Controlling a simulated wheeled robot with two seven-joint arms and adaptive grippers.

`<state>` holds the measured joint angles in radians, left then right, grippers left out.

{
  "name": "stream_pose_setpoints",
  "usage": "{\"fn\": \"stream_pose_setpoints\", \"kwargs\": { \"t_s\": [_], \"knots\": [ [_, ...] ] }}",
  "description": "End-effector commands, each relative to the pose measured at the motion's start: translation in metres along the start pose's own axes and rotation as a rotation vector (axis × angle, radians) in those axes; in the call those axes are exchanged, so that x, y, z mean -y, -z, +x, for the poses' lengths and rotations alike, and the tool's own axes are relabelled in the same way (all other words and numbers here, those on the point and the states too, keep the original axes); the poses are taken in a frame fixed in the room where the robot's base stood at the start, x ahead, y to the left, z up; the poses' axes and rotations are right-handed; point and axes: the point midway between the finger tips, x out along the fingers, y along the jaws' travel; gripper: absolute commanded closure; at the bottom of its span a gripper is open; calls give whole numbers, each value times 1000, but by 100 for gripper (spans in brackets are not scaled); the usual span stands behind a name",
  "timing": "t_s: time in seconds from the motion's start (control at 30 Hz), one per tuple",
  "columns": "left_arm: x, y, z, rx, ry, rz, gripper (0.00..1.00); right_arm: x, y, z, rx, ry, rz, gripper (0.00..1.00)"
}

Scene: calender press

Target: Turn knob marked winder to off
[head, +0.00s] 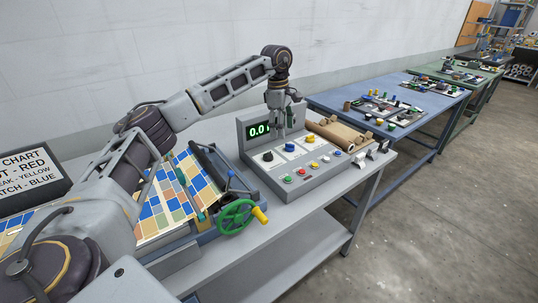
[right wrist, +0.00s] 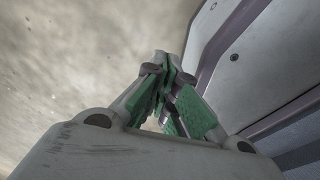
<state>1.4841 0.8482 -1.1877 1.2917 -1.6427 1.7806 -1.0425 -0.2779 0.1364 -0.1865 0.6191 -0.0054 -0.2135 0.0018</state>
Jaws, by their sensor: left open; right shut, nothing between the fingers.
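The grey control box (head: 318,184) stands on the table, with a green-lit display (head: 258,130) on its upright back. Its sloped face has a black knob (head: 268,156), a blue knob (head: 289,147) and a small yellow-orange one (head: 311,139). The labels are too small to read, so I cannot tell which is the winder knob. My left gripper (head: 283,131) is open, pointing down near the back of the face, close to the blue knob; contact cannot be told. My right gripper (right wrist: 165,80) is shut and empty in the right wrist view, away from the box.
Several coloured buttons (head: 301,172) line the box's front. A green handwheel with a yellow handle (head: 260,215) and a machine with a coloured tiled sheet (head: 160,215) are left of it. Brown rolls (head: 340,133) lie behind right. A blue table (head: 430,115) stands beyond.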

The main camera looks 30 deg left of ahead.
Motion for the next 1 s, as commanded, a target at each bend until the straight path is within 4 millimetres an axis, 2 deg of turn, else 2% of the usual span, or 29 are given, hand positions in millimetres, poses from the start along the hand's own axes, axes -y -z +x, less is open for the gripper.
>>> {"fn": "stream_pose_setpoints", "kwargs": {
  "t_s": [0.03, 0.1, 0.23, 0.7, 1.0],
  "knots": [
    [1, 14, -6, -29, 5, -10, 43, 0, -1, 4, 0, 0, 0, 100],
    [3, 28, -13, -64, 15, -21, 43, -1, -1, 6, 0, -1, 0, 100],
    [6, 42, -20, -99, 28, -30, 43, -3, -1, 7, 0, -4, 0, 100],
    [7, 44, -20, -104, 31, -33, 43, -14, -3, 6, 2, -15, -4, 100],
    [8, 47, 1, -104, 32, -33, 43, -11, -1, 6, 0, -12, -2, 100]
  ]
}}
